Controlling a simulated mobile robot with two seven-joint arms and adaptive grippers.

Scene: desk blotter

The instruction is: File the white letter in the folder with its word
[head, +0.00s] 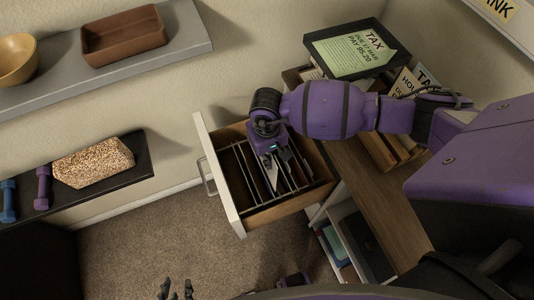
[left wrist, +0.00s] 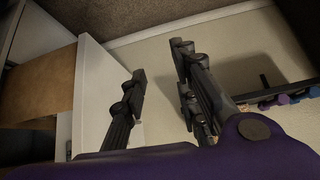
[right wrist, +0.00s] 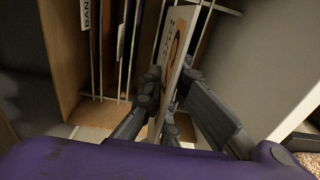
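The white letter (right wrist: 176,48) stands on edge among the wire dividers of the open drawer (head: 236,216), its large dark print not readable. My right gripper (right wrist: 171,84) is closed around it, one finger on each side, low in the drawer. In the head view my purple arm hides the fingertips and most of the letter. A folder tab (right wrist: 86,14) starting "BAN" shows in the right wrist view; the other folder words are hidden or unreadable. My left gripper (left wrist: 160,62) is open and empty outside the drawer, and its fingertips (head: 175,290) show at the head view's bottom edge.
A black tray (head: 398,68) holds a pale green sheet headed TAX. Below it, a wooden box (head: 376,152) holds papers, some lettered. Left are a grey shelf (head: 190,38) with bowl and brown tray, and a dark shelf (head: 140,165) with dumbbells.

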